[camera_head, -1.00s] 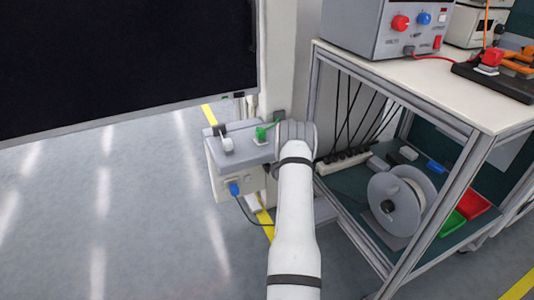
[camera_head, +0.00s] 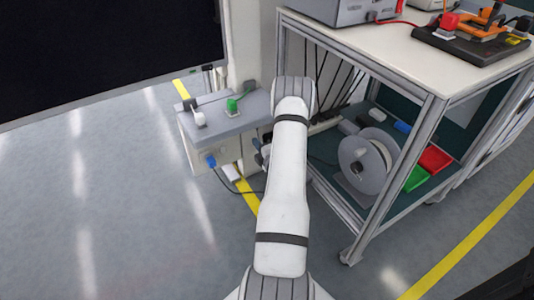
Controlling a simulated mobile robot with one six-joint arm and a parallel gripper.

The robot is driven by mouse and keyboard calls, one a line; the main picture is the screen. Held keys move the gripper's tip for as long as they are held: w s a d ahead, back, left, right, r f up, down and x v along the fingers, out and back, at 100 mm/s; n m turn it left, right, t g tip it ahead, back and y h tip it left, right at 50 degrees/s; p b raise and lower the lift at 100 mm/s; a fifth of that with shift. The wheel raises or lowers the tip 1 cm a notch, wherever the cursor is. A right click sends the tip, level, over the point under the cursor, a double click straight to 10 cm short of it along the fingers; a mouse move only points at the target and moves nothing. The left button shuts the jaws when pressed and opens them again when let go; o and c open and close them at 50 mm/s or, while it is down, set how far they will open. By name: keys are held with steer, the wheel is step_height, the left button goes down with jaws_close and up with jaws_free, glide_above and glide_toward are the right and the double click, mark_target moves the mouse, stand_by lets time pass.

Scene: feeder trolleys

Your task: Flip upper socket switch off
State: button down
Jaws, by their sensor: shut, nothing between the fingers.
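A grey control box (camera_head: 222,122) stands low behind the left side of my arm. On its sloped top are a white-tipped lever (camera_head: 199,118) and a green-tipped lever (camera_head: 232,105). A blue plug (camera_head: 211,161) with a dark cable sits on its front face. Which part is the upper socket switch I cannot tell; the box's right side is partly covered. My arm reaches forward past the box's right end. My gripper (camera_head: 263,151) is mostly hidden by the arm; only a small dark part shows beside the box front, apparently shut and empty. Contact cannot be told.
A framed trolley (camera_head: 430,110) stands close on the right, with a cable reel (camera_head: 362,166), a red bin (camera_head: 434,159) and a green bin (camera_head: 416,178) on its lower shelf. A large dark screen (camera_head: 100,45) hangs at upper left. The floor at left is clear.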

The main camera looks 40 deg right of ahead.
steer(key=p+v, duration=0.1)
steer(key=v, duration=0.7)
steer(key=shift+s+r, duration=0.2)
steer(key=shift+a, duration=0.1)
